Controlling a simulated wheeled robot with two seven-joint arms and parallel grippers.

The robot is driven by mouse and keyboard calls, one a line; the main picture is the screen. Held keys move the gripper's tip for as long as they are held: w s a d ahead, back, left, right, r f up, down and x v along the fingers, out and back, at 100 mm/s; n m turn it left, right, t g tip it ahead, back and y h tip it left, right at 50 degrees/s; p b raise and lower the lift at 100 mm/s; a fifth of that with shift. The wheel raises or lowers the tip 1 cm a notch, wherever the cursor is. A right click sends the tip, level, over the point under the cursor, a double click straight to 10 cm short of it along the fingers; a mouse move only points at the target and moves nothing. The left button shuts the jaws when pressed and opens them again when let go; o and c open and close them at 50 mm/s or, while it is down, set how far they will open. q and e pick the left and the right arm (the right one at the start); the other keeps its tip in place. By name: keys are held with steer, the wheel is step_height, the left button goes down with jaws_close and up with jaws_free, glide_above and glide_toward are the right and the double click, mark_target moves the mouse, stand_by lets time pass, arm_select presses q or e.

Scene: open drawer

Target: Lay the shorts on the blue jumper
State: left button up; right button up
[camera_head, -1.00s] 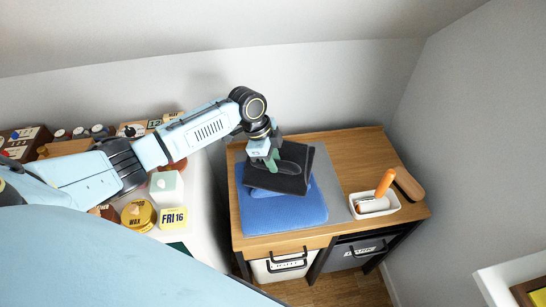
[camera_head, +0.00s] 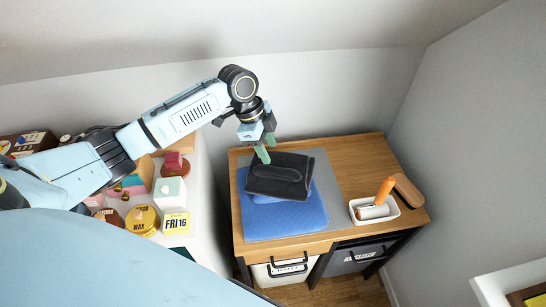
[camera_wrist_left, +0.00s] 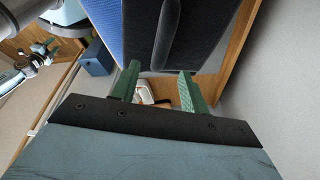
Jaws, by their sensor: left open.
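The black folded shorts (camera_head: 281,178) lie on top of the folded blue jumper (camera_head: 287,217), over its far part. The near part of the jumper is bare. My left gripper (camera_head: 265,153) is open and empty, just above and beyond the far left edge of the shorts. In the left wrist view, its two green fingers (camera_wrist_left: 158,88) are apart with nothing between them. The shorts (camera_wrist_left: 175,30) and the jumper (camera_wrist_left: 104,20) fill the top of that view.
The jumper rests on a grey mat (camera_head: 328,188) on a wooden table (camera_head: 362,161). A white tray (camera_head: 391,213) with a roller and a brush (camera_head: 408,190) are at the right. A white shelf with several small items, including a calendar block (camera_head: 175,223), stands at the left.

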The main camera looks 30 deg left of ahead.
arm_select(q)
steer(key=v, duration=0.5)
steer(key=shift+a+r+p, duration=0.1)
steer(key=shift+r+p, duration=0.05)
steer(key=shift+p, duration=0.2)
arm_select(e)
steer(key=shift+w+a+r, duration=0.1)
steer(key=shift+a+r, duration=0.35)
steer(key=shift+a, duration=0.35)
steer(key=shift+s+d, duration=0.1)
steer(key=shift+s, duration=0.1)
